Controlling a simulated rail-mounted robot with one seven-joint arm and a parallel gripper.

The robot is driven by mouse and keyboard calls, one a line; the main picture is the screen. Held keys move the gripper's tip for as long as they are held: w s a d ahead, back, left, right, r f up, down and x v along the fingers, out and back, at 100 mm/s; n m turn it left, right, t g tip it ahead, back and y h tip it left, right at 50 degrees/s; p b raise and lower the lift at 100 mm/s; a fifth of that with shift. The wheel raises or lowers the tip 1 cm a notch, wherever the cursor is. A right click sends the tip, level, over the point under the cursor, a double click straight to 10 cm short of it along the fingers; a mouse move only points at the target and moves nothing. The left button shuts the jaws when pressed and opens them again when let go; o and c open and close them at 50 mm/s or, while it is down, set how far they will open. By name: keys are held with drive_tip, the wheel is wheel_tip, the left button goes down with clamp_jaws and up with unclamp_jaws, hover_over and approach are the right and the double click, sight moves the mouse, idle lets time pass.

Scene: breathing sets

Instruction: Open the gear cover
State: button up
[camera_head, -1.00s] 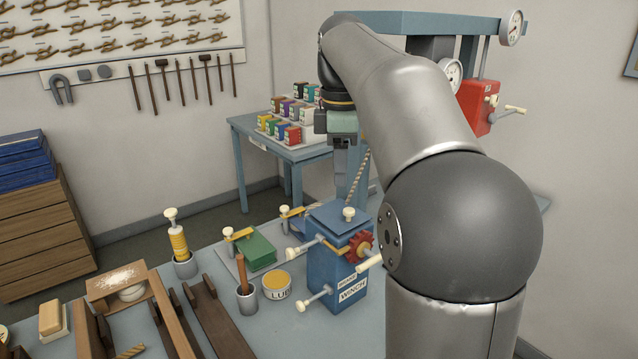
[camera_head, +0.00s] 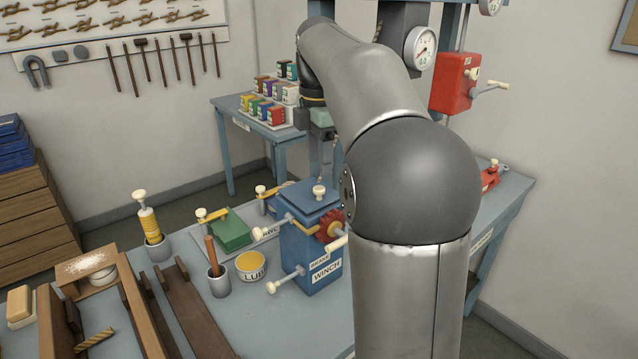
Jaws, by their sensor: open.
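The blue winch box (camera_head: 311,254) stands on the workbench. Its flat blue lid (camera_head: 309,196), which looks like the gear cover, lies closed on top with a cream knob (camera_head: 319,191). A red gear (camera_head: 331,227) and a cream crank handle (camera_head: 336,243) are on its right side. Levers with cream knobs stick out to its left. My gripper (camera_head: 327,150) hangs above and behind the lid in the picture, apart from it, open and empty. It is small and partly hidden by my arm, so its fingertips are hard to make out.
A yellow lube tin (camera_head: 251,265), a cup with a wooden handle (camera_head: 218,280) and a green block (camera_head: 231,233) stand left of the winch. A side table (camera_head: 240,118) with coloured boxes is behind. A red box (camera_head: 454,82) is at the right.

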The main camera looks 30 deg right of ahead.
sight(319, 187)
wheel_tip(319, 187, down, 6)
drive_tip(key=shift+r, duration=0.15)
clamp_jaws()
